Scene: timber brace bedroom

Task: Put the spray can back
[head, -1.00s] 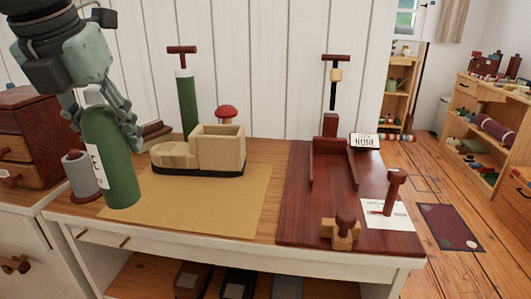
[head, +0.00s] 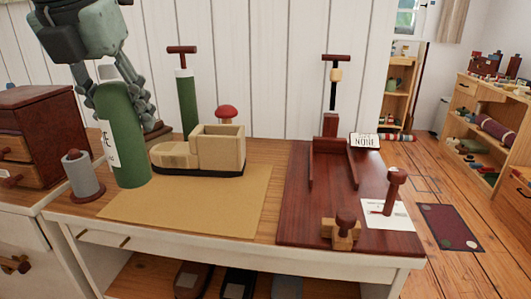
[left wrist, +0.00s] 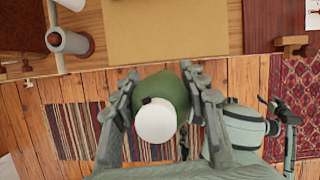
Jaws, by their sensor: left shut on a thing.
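The spray can (head: 124,140) is a green cylinder with a white label on its left side. My left gripper (head: 122,98) comes from above and is shut around its upper part. The can is upright or nearly so, at the left of the bench, in front of the mat's back left part. I cannot tell whether its base touches the bench. In the left wrist view the white cap (left wrist: 156,122) and green shoulder show between the two fingers (left wrist: 160,100). At the right of that view, parts of my other arm seem to show; its jaw state is unclear.
A grey cylinder (head: 84,178) stands left of the can. A shoe-shaped wooden block (head: 215,152) stands close on its right. A tan mat (head: 200,210) has clear room in front. A green T-handled pump (head: 187,105) stands behind. A dark red board (head: 295,215) lies right.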

